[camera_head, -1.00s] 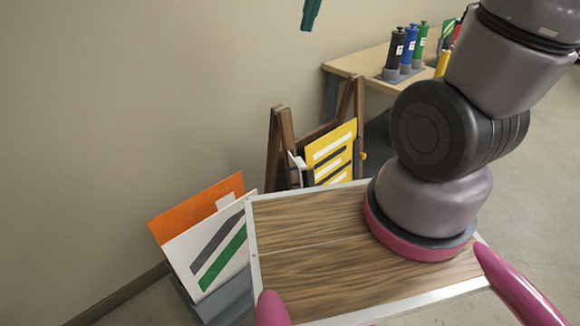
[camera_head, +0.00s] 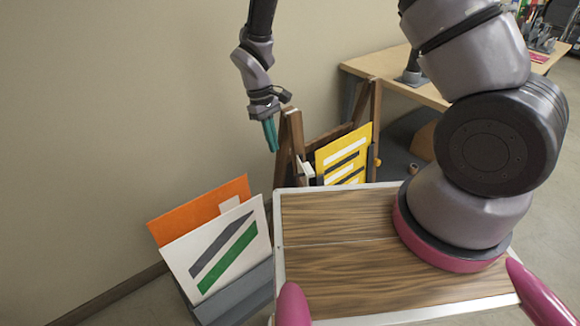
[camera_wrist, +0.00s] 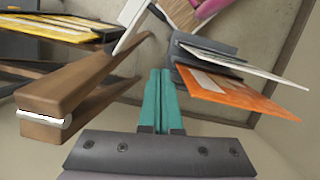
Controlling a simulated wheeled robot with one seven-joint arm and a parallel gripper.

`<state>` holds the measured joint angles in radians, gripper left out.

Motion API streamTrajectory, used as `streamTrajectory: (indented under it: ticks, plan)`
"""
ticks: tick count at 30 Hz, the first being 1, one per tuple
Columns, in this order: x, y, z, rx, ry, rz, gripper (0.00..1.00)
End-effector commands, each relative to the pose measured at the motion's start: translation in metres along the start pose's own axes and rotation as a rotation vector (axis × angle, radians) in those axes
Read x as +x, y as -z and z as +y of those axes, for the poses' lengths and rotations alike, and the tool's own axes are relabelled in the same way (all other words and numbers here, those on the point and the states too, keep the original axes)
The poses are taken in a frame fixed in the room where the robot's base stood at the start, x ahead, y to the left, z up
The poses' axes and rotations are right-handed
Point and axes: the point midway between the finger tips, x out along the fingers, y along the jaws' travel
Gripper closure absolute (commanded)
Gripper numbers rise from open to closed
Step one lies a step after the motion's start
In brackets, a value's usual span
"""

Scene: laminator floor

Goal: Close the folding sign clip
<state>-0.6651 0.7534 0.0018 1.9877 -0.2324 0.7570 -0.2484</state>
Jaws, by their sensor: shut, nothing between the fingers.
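The folding sign is a brown wooden A-frame (camera_head: 290,130) with a yellow striped panel (camera_head: 344,155) on its right side. A small white piece that looks like the clip (camera_head: 306,169) sticks out beside the left leg. In the wrist view a white plate (camera_wrist: 132,28) stands out from the wooden frame (camera_wrist: 75,85), above and left of my fingers. My gripper (camera_head: 271,150) has teal fingers, shut and empty, pointing down just left of the frame's top. The same fingers show in the wrist view (camera_wrist: 160,73), apart from the white plate.
Orange (camera_head: 200,215) and white (camera_head: 220,250) boards stand in a grey holder (camera_head: 235,298) left of the frame. The wall (camera_head: 110,110) is close behind. A wooden table (camera_head: 400,83) stands at the back right.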

Motion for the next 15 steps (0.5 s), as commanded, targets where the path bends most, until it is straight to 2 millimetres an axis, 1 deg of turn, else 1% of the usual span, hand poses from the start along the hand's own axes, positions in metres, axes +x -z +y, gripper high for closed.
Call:
streamTrajectory:
  ticks: [5, 15]
  plan:
    - [0.022, -0.001, 0.0, -0.002, 0.0, -0.005, 1.0]
    - [0.093, -0.002, 0.0, 0.0, 0.0, -0.006, 1.0]
